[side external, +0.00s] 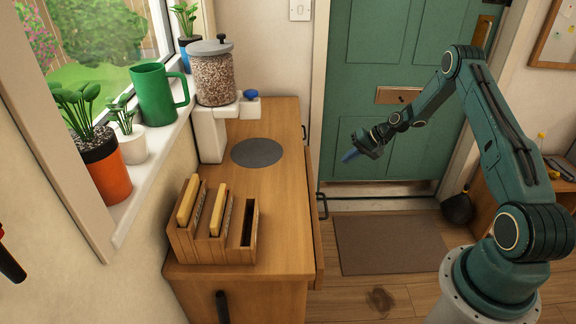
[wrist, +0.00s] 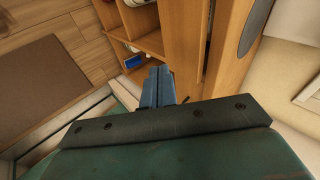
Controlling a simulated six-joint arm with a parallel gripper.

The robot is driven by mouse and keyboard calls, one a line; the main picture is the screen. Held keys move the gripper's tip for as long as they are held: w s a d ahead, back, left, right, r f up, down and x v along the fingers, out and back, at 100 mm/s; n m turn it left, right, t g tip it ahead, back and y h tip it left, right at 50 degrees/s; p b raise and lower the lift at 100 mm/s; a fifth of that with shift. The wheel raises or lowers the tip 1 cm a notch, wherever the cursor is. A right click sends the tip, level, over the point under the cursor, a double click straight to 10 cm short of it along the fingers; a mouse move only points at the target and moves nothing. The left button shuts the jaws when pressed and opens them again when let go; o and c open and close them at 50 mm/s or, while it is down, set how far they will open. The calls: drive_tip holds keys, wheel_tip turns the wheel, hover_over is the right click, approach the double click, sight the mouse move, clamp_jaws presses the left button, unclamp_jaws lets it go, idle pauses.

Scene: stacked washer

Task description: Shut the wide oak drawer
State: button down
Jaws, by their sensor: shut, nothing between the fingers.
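The wide oak drawer is in the oak cabinet; its front (side external: 317,235) shows as a narrow strip along the right edge of the cabinet top (side external: 285,215). A dark handle (side external: 322,206) stands out from this side. In the wrist view, the drawer front (wrist: 183,40) is separated from the cabinet top (wrist: 232,50) by a thin dark gap, so it seems slightly out. My gripper (side external: 350,155) is shut and empty, in the air to the right of the cabinet front. Its blue fingers also show in the wrist view (wrist: 158,82). Contact with the drawer is not clear.
A toast-rack-like wooden holder (side external: 212,245), a grey disc (side external: 257,152) and a dispenser with a clear jar (side external: 213,80) are on the cabinet. Open compartments hold a blue item (wrist: 133,61). A brown mat (side external: 390,243) lies on the floor before a green door (side external: 375,50).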

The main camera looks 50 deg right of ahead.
drive_tip(key=s+y, duration=0.2)
drive_tip(key=shift+s+f+g, duration=0.2)
drive_tip(key=shift+s+g, duration=0.1)
drive_tip(key=shift+s, duration=0.05)
drive_tip(key=shift+a, duration=0.1)
drive_tip(key=w+a+r+x, duration=0.1)
drive_tip(key=r+x, duration=0.1)
drive_tip(key=x, duration=1)
drive_tip(key=shift+w+a+f, duration=0.25)
drive_tip(key=shift+w+a, duration=0.15)
drive_tip(key=shift+a, duration=0.05)
drive_tip(key=shift+w+a, duration=0.1)
drive_tip(key=shift+w+a, duration=1.65)
drive_tip(key=shift+a, duration=0.05)
